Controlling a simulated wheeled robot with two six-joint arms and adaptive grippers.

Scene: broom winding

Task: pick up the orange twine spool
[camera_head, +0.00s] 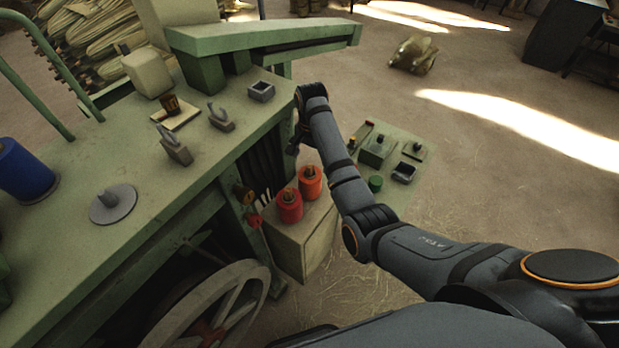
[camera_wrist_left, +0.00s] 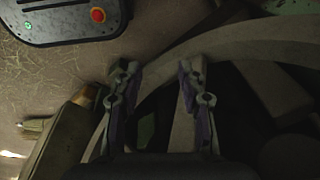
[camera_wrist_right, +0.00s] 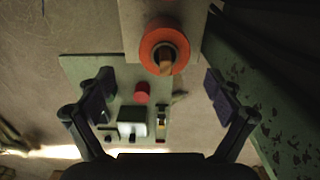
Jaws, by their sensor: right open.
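The orange twine spool (camera_head: 311,184) stands upright on a pale box beside the green bench, next to a red spool (camera_head: 289,206). In the right wrist view an orange spool (camera_wrist_right: 164,48) with a brown core shows near the top, beyond the gap between the fingers and not held. My right gripper (camera_wrist_right: 160,84) is open and empty. In the head view it hangs (camera_head: 296,140) above and behind the spools, partly dark against the bench. My left gripper (camera_wrist_left: 158,70) is open with nothing between its fingers; it is outside the head view.
The pale box (camera_head: 303,245) is close to the green bench (camera_head: 110,160) and a spoked wheel (camera_head: 215,310). A green board (camera_head: 400,200) with several small parts lies right of it. A blue spool (camera_head: 22,170) stands on the bench. Open floor lies right.

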